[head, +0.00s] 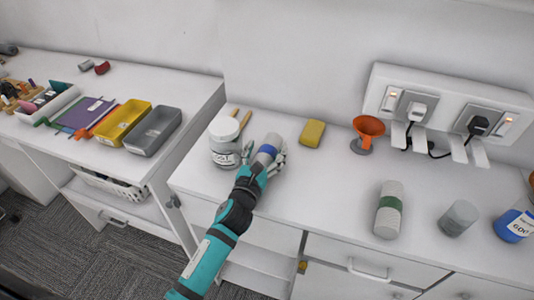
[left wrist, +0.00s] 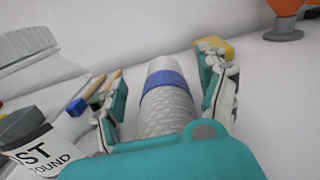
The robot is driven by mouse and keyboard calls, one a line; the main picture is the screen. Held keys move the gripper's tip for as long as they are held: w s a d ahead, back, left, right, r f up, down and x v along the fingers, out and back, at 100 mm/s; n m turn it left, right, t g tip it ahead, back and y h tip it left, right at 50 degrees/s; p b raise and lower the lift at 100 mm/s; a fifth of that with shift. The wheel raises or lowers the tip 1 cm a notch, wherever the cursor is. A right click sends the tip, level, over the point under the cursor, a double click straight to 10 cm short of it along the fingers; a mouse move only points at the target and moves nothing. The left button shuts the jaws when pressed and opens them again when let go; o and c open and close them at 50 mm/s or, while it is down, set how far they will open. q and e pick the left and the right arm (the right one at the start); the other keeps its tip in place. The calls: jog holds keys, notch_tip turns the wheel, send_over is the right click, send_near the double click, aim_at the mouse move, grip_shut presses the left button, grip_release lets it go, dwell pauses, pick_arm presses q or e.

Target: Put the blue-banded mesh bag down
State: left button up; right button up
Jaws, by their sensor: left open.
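The blue-banded mesh bag (head: 267,152) is a pale, roll-shaped bundle with a blue band, at the counter's left part. It also shows in the left wrist view (left wrist: 168,104), with its mesh surface near me and the band toward its far end. My left gripper (head: 264,157) is open around it, one finger on each side. In the left wrist view a gap shows beside the bag on the right. Its lower end is hidden by my gripper, so I cannot tell how it meets the counter (head: 325,190).
A labelled jar (head: 224,152) stands close on the left. Behind are wooden-handled tools (head: 245,120), a yellow sponge (head: 312,133) and an orange funnel (head: 368,128). The middle counter is clear.

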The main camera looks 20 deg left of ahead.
aim_at(266, 151)
pick_arm(q)
jog(key=c, duration=1.1)
jog(key=shift+s, duration=0.1)
jog(key=shift+c, duration=1.1)
jog(key=shift+r, duration=0.1)
jog(key=shift+r, duration=0.6)
notch_tip(266, 151, up, 3)
jog(key=shift+f, duration=0.2)
jog(key=shift+s+r+b, duration=0.2)
jog(key=shift+s+b, duration=0.25)
jog(key=shift+s, duration=2.2)
jog(key=shift+s+r+b, duration=0.15)
jog(key=shift+s+b, duration=0.3)
jog(key=shift+s, duration=2.25)
jog(key=shift+s+r+b, duration=0.2)
jog(key=shift+s+b, duration=0.25)
jog(key=shift+s, duration=2.2)
